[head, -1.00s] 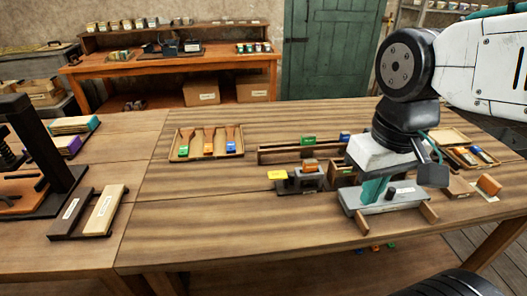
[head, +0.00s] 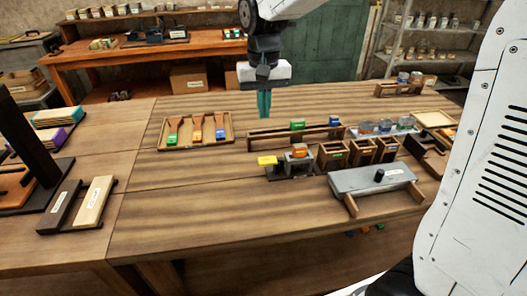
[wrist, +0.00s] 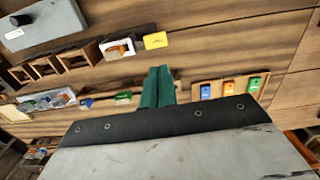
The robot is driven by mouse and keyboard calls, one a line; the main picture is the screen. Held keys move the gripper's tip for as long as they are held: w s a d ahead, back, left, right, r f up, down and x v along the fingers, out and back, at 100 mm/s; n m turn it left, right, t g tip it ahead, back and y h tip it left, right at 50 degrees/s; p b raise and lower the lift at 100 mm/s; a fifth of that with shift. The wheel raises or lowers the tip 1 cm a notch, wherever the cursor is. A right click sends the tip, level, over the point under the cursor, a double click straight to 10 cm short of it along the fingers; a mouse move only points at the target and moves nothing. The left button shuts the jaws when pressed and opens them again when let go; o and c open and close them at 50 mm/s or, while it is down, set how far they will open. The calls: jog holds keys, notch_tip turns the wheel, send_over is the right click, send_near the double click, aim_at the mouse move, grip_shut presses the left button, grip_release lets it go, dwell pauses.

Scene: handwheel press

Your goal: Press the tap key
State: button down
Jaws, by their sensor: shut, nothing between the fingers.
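I cannot tell for sure which is the tap key. The wrist view shows the yellow plate (wrist: 156,40) and the slab (wrist: 50,24) beyond my fingers. My gripper (head: 264,104) is shut and empty, its teal fingers pointing down, apart from both, behind and left of the device.
A tray (head: 163,145) of colour-tagged brushes or scrapers lies left of my gripper. A long low wooden rack (head: 275,141) and several small wooden boxes (head: 361,151) stand behind and beside the device.

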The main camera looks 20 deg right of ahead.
jog(key=shift+r, duration=0.1)
dwell(0.3)
send_near(264, 160)
notch_tip(264, 160, down, 7)
jog(key=shift+s+r, duration=0.1)
jog(key=shift+s, duration=0.05)
dwell(0.5)
